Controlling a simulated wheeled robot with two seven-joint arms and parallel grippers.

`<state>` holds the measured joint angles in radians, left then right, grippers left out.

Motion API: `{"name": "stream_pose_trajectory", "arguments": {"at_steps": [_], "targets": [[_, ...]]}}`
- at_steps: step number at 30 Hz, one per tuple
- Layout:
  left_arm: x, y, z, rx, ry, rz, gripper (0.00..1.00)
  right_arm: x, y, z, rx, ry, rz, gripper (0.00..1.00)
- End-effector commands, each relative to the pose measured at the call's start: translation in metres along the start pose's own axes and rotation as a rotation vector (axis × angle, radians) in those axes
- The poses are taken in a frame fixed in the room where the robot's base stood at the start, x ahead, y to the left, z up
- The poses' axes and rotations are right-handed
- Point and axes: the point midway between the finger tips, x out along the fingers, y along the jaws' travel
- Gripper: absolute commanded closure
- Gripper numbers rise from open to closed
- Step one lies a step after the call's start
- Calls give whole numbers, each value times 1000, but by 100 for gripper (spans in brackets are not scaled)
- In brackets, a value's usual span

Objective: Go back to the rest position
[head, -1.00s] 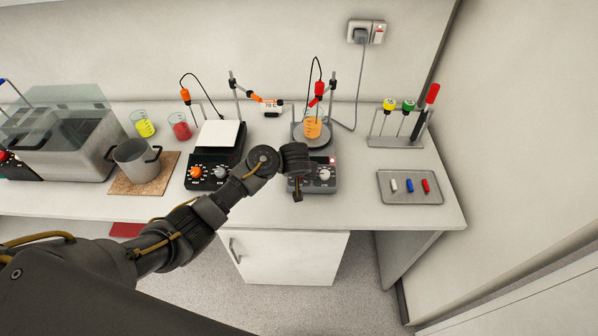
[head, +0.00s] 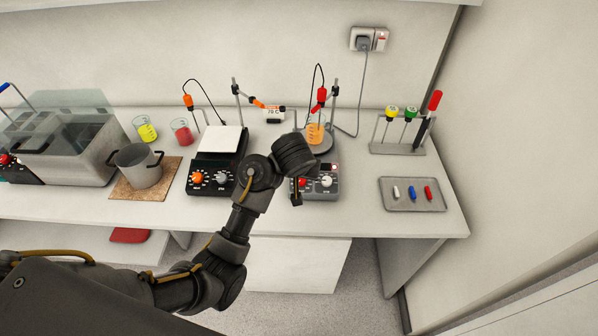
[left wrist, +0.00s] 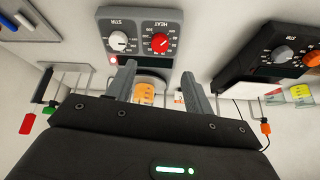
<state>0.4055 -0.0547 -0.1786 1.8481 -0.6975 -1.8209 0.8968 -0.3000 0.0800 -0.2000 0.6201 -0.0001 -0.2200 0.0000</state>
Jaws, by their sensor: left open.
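My left gripper (head: 296,194) is in front of the right hotplate (head: 327,182) in the head view, largely hidden behind my wrist. In the left wrist view its two fingers (left wrist: 160,82) are spread apart with nothing held between them. Beyond them are the right hotplate (left wrist: 140,42) with its STIR and HEAT knobs and a beaker of orange liquid (left wrist: 150,91). In the head view that beaker (head: 314,131) stands on the hotplate, under a red-topped probe (head: 321,96). My right gripper is in neither view.
The left hotplate (head: 206,179), a metal pot (head: 139,168) on a cork mat, and yellow (head: 146,130) and red (head: 182,132) beakers stand to the left. A tray of stir bars (head: 411,205) and a tool rack (head: 397,149) stand right. Free floor lies before the bench.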

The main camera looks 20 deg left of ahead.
Motion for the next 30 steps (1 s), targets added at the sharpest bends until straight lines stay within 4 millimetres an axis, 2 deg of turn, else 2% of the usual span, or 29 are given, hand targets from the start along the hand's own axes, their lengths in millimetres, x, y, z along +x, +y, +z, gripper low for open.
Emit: {"name": "stream_pose_trajectory", "arguments": {"at_steps": [11, 14, 17, 20, 21, 24, 27, 30], "targets": [[1, 0, 1, 0, -1, 1, 48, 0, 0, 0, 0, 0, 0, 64], [5, -3, 15, 6, -15, 7, 48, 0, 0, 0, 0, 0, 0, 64], [14, -13, 54, 21, -50, 23, 48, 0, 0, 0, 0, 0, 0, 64], [18, -30, 114, 46, -95, 50, 48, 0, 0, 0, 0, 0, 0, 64], [18, -38, 140, 60, -111, 60, 48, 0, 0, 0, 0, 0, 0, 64], [9, -55, 193, 92, -139, 82, 48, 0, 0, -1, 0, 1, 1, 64], [-2, -67, 229, 118, -156, 96, 48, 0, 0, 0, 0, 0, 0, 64], [-13, -78, 257, 140, -168, 104, 48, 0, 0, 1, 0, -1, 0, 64]]}}
